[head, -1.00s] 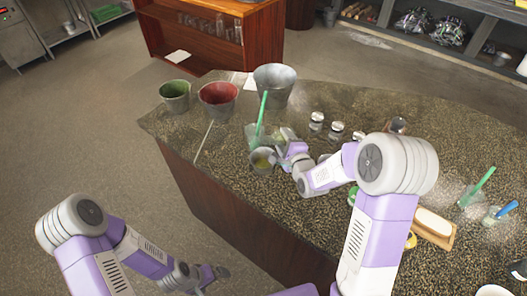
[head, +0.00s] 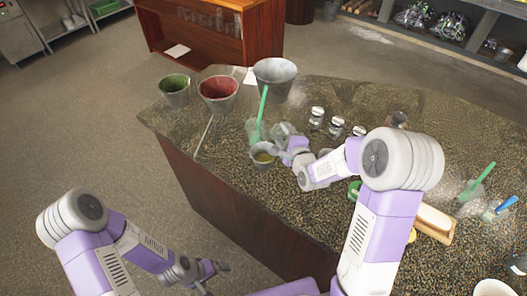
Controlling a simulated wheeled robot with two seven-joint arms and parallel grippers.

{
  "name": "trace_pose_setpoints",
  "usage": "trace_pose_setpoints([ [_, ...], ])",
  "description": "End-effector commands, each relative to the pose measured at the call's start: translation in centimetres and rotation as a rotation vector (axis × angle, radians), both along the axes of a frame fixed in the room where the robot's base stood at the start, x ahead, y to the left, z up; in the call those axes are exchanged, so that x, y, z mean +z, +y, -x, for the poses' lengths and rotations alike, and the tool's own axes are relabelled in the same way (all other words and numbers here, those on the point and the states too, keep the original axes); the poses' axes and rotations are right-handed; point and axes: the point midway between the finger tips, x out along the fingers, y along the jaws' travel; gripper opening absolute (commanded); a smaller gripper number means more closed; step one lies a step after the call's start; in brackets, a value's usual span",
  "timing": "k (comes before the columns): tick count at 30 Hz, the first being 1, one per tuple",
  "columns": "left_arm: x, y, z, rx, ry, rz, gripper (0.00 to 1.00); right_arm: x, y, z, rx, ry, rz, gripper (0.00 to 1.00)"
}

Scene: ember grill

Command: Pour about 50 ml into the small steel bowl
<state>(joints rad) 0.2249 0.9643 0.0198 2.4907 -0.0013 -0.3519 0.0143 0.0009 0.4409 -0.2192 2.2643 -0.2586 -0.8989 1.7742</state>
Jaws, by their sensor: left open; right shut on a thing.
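The small steel bowl (head: 263,158) stands near the front edge of the stone counter, with some yellowish liquid showing inside. My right gripper (head: 284,143) is just right of and behind the bowl, shut on a clear vessel (head: 281,130). The vessel is small and partly hidden by the gripper, so its tilt and contents are hard to tell. A green-handled tool (head: 262,112) stands up just behind the bowl, its lower end in a pale clear container. My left gripper (head: 218,280) is open and empty, low in front of the counter.
A green-lined bucket (head: 174,92), a red-lined bucket (head: 218,94) and a larger grey bucket (head: 274,80) stand at the back left. Several metal-topped shakers (head: 336,127) stand right of my gripper. A wooden block with a white top (head: 434,222) lies at the right.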

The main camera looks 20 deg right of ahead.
Motion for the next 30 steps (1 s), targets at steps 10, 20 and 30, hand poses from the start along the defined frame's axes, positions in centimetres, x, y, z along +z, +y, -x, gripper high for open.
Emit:
trace_pose_setpoints([
  [10, -0.07, -0.01, 0.00, 0.000, 0.000, 0.000, 1.00, 0.21, 0.07, -0.02, 0.001, 0.034, -0.085, 0.15],
  [20, -0.07, -0.01, 0.00, 0.000, 0.000, 0.000, 1.00, 0.21, 0.04, -0.02, 0.000, 0.034, -0.085, 0.15],
  [30, -0.04, -0.01, 0.01, 0.000, 0.000, 0.000, 1.00, 0.34, 0.05, 0.03, -0.004, 0.094, -0.230, 0.15],
])
